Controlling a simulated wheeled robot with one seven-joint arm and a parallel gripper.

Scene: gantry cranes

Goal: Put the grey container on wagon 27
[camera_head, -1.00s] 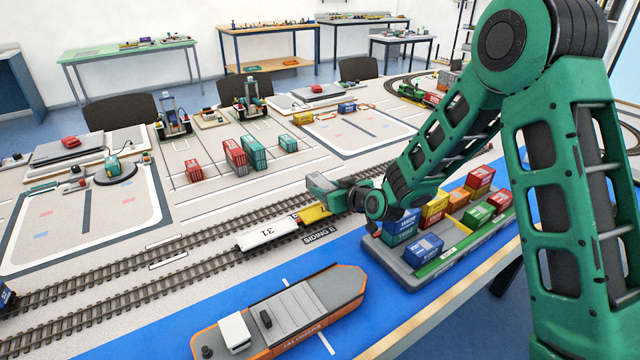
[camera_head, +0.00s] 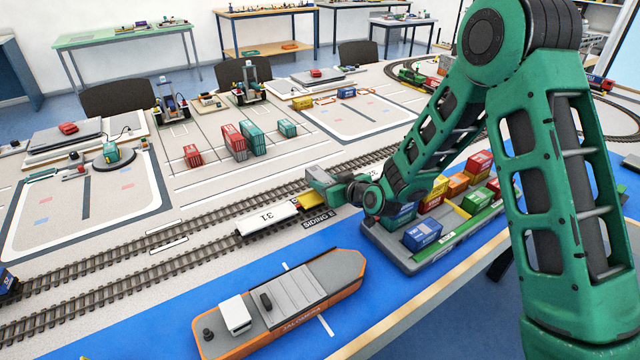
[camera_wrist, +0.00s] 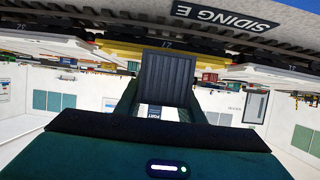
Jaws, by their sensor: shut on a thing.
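My gripper (camera_wrist: 160,104) is shut on the grey container (camera_wrist: 167,76), a dark ribbed box between its fingers in the wrist view. Wagon 27 (camera_wrist: 133,45) is yellow, and its number shows upside down just beyond the container. The container overlaps the wagon's side in that view; I cannot tell whether they touch. In the head view my gripper (camera_head: 322,184) is at the yellow wagon (camera_head: 308,201) and covers much of it.
White wagon 31 (camera_head: 266,217) stands left of wagon 27 on the siding, and another white wagon lies to the right, partly behind my arm. A container tray (camera_head: 405,262) and an orange ship (camera_head: 300,300) are in front, on the blue strip.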

